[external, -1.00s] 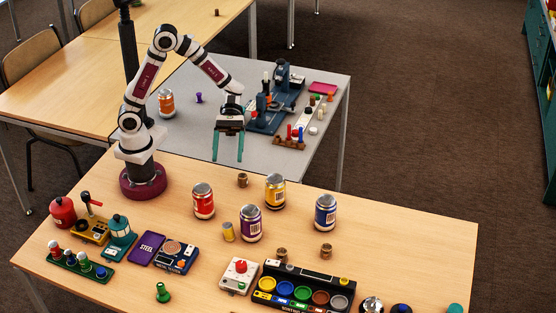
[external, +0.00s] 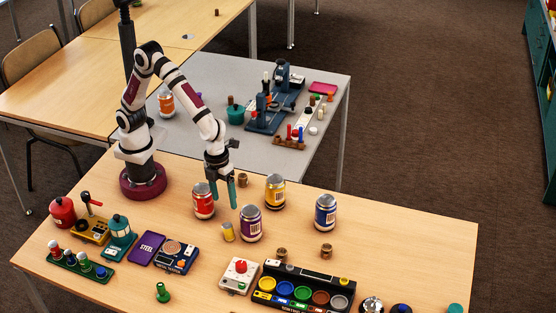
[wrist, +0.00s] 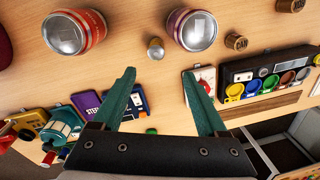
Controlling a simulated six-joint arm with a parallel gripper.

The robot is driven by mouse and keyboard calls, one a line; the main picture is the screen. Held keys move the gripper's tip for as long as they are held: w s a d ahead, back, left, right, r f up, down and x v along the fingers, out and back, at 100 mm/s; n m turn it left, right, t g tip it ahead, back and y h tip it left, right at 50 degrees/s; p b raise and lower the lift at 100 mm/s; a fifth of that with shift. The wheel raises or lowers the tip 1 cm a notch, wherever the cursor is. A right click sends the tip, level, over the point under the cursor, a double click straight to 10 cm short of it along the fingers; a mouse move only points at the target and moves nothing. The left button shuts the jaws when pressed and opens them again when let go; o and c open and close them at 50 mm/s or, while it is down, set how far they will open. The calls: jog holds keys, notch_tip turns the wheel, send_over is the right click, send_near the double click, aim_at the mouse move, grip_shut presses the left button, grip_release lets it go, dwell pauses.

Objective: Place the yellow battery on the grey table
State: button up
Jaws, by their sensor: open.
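A small yellow cylinder with a grey top, which looks like the yellow battery (external: 228,232), stands upright on the wooden table. It also shows in the wrist view (wrist: 155,48), just beyond the gap between my fingertips. My gripper (external: 224,206) is open and empty above it; its two teal fingers also show in the wrist view (wrist: 158,72). The fingers appear apart from the battery. The grey table (external: 250,156) stands behind the wooden one, with bare surface at its near side.
Close around the battery stand a red can (external: 203,203) and a purple can (external: 250,225). On the grey table are an orange can (external: 166,104), a teal cup (external: 236,114) and a blue apparatus (external: 265,118).

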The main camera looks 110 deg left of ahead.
aim_at(227, 224)
notch_tip(227, 224, down, 12)
jog(key=shift+w+d+f, duration=0.1)
grip_shut()
dwell(0.4)
